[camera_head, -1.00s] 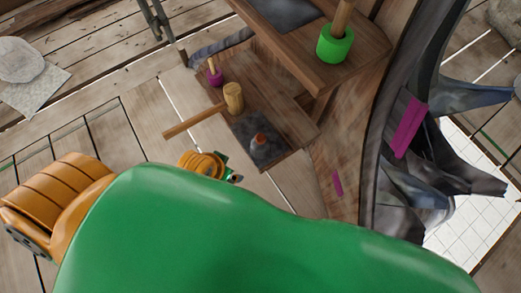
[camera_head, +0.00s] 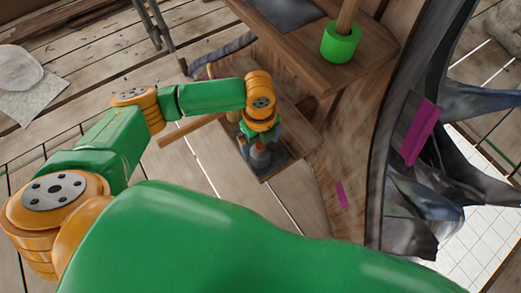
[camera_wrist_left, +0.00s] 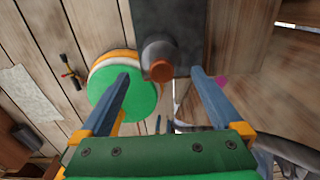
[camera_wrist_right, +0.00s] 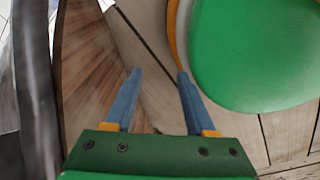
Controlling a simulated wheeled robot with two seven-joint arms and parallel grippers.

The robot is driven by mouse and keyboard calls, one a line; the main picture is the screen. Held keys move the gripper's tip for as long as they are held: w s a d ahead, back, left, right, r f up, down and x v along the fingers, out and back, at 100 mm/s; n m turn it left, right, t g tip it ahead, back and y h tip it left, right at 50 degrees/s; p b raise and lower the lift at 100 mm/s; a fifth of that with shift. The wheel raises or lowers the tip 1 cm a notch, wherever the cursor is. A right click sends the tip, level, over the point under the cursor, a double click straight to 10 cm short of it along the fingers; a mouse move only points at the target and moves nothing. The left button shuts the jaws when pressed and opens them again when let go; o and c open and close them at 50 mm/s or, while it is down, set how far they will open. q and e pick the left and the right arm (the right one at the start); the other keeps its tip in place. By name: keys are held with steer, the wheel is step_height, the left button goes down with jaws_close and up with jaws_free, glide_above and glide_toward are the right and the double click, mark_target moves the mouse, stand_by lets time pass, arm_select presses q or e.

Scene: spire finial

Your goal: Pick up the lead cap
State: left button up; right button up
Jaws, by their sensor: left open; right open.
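The lead cap seems to be the small grey rounded piece with an orange-brown top (camera_head: 260,155) on a dark grey sheet on the low wooden bench. It also shows in the left wrist view (camera_wrist_left: 156,50), ahead of the fingertips and roughly between them. My left gripper (camera_head: 259,142) is over the bench, right at the cap. In the left wrist view its blue fingers (camera_wrist_left: 160,76) are open, with nothing held. My right gripper (camera_wrist_right: 160,74) is open and empty, away from the cap; it does not show in the head view.
A wooden mallet's handle (camera_head: 186,131) sticks out left from the bench. A higher wooden bench (camera_head: 300,52) stands behind, with a bright green collar (camera_head: 340,43) around a wooden shaft. Magenta strips (camera_head: 421,133) mark the curved structure at right. Plank floor lies open at left.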

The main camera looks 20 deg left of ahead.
mark_target(260, 153)
arm_select(q)
steer(key=shift+w+a+f, duration=0.15)
steer(key=shift+a+f, duration=0.15)
step_height(260, 153, down, 5)
steer(key=shift+w+d+r+b, duration=0.1)
steer(key=shift+d+b, duration=0.05)
steer(key=shift+b, duration=1.1)
steer(key=shift+f, duration=0.8)
steer(key=shift+r, duration=0.1)
jaws_close()
arm_select(e)
steer(key=shift+w+d+f+t, duration=0.15)
steer(key=shift+w+d+f, duration=0.25)
steer(key=shift+f, duration=0.25)
steer(key=shift+w+d+f+t, duration=0.15)
steer(key=shift+w+d+f, duration=0.2)
steer(key=shift+f, duration=0.25)
